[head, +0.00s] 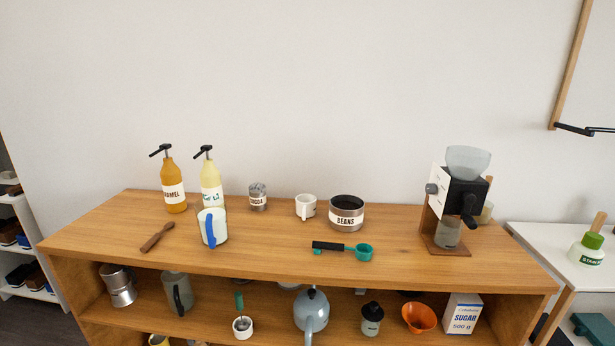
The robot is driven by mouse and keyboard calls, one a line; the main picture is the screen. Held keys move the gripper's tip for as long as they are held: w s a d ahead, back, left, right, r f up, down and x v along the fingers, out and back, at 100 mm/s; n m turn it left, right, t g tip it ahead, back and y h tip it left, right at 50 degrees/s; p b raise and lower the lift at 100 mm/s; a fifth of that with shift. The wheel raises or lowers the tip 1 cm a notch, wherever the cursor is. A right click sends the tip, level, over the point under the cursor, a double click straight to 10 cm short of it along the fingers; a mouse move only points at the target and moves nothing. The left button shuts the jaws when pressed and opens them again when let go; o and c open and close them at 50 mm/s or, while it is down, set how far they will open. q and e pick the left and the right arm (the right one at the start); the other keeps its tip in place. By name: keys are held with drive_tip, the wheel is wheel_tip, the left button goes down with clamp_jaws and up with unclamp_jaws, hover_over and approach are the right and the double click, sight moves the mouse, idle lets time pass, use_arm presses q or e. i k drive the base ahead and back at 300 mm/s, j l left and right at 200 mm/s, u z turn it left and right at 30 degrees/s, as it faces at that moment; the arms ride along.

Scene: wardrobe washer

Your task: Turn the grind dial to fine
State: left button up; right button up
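The coffee grinder (463,193) stands at the right end of the wooden counter. It has a black body, a translucent hopper (468,161) on top and a wooden back and base. A dark round knob (432,188), which looks like the grind dial, sits against a white plate (438,178) on the grinder's left side. Its marks are too small to read, so I cannot tell its setting. A clear container (447,233) stands on the base under the black spout. Neither of my grippers is in view.
The counter (290,250) holds two pump bottles, a jug (212,227), a wooden spoon, a cocoa shaker, a white mug, a beans tin (346,212) and a green scoop (345,250) left of the grinder. The counter front before the grinder is clear. A shelf below holds several items.

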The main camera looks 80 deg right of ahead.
sight(430, 188)
drive_tip(key=z, duration=3.5)
